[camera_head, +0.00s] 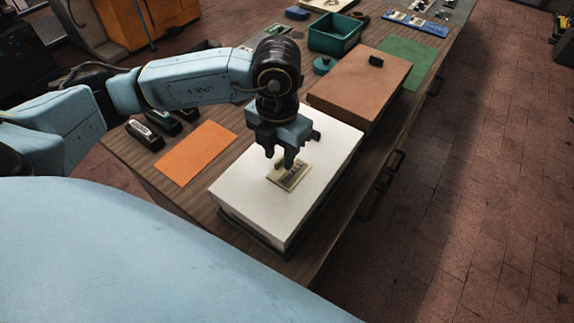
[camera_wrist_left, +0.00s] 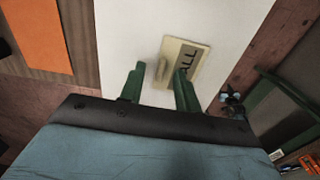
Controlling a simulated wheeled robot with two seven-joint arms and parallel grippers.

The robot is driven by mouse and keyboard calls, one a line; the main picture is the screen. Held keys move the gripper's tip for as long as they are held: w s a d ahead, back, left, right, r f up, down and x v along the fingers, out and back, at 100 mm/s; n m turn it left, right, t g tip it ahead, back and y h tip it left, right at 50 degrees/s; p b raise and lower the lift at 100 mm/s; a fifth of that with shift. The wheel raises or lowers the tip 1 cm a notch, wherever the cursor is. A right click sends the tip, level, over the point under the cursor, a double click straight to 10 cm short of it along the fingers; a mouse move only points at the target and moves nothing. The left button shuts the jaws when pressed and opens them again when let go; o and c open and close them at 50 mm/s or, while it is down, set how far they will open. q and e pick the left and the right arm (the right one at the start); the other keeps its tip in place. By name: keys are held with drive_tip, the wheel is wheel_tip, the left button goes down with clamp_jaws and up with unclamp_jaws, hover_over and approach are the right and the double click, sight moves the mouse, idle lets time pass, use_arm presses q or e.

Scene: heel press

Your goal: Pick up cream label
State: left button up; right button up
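The cream label (camera_head: 289,176) lies flat on top of a white box (camera_head: 244,190), toward its near half. In the left wrist view the label (camera_wrist_left: 190,58) shows dark letters reading "ALL", with a raised pale tab at its left end. My left gripper (camera_head: 282,161) points down just above the label, its green fingers apart. In the left wrist view the fingers of this gripper (camera_wrist_left: 160,72) stand on either side of the tab end, with nothing held. The right finger overlaps part of the label in that view; I cannot tell whether it touches. My right gripper is not in view.
An orange sheet (camera_head: 196,153) and dark stamp-like tools (camera_head: 145,134) lie left of the box. A brown box (camera_head: 350,85) with a black knob stands behind it. Beyond are a green tray (camera_head: 334,35) and a green mat (camera_head: 412,55). The table's edge runs along the right.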

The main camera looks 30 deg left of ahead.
sight(280, 159)
use_arm(q)
drive_tip(key=shift+f, duration=0.35)
clamp_jaws()
wheel_tip(280, 159, up, 9)
drive_tip(key=shift+w+a+f+b, duration=0.1)
drive_tip(key=shift+a+f+b, duration=0.3)
drive_tip(key=shift+f, duration=0.95)
drive_tip(key=shift+a+f+b, duration=0.1)
drive_tip(key=shift+f+b, duration=0.45)
drive_tip(key=shift+f, duration=0.85)
drive_tip(key=shift+w+a+f+b, duration=0.1)
drive_tip(key=shift+a+f+b, duration=0.3)
drive_tip(key=shift+f, duration=0.95)
